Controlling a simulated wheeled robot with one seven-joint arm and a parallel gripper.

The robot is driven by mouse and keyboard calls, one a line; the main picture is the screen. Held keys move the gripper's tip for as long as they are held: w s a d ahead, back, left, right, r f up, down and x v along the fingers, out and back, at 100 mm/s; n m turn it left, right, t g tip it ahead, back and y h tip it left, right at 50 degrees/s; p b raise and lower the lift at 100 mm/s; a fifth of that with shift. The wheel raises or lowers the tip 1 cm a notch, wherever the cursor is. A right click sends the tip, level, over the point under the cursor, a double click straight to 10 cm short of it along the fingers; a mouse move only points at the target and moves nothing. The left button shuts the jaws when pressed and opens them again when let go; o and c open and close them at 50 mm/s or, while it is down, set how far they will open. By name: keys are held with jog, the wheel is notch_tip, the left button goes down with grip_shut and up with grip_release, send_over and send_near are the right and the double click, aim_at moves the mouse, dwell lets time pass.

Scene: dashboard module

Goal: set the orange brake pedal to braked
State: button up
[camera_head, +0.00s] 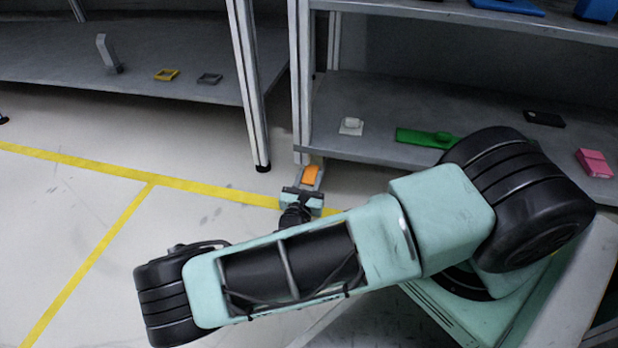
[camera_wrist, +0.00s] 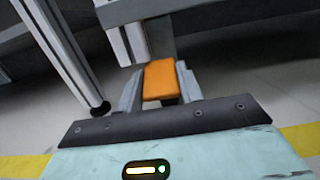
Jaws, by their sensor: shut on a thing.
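The orange brake pedal (camera_head: 310,174) is low beside the leg of the right-hand shelf unit, near the floor. In the wrist view the orange pedal (camera_wrist: 161,80) lies between the two grey fingers of my gripper (camera_wrist: 160,88). My gripper also shows in the head view (camera_head: 311,180), at the far end of my arm. It is shut on the pedal, with one finger at each side. The pedal's mount and its lower part are hidden, and I cannot tell its exact tilt.
A right-hand shelf (camera_head: 375,98) holds a green part (camera_head: 425,138), a pink block (camera_head: 594,162) and a white switch (camera_head: 351,126). A left shelf (camera_head: 50,58) holds several small parts. Metal posts (camera_head: 247,85) stand close to the gripper. The floor (camera_head: 150,235) at left is clear.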

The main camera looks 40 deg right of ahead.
jog(key=o, duration=1)
jog(key=shift+s+a+p, duration=0.25)
jog(key=shift+a+p, duration=0.1)
jog(key=shift+a, duration=0.05)
jog(key=p+v, duration=0.6)
jog(key=v, duration=0.9)
jog(key=shift+s+p, duration=0.1)
jog(key=shift+p, duration=0.2)
jog(key=shift+s+a+f, duration=0.2)
jog(key=shift+s+a, duration=0.25)
jog(key=shift+a, duration=0.05)
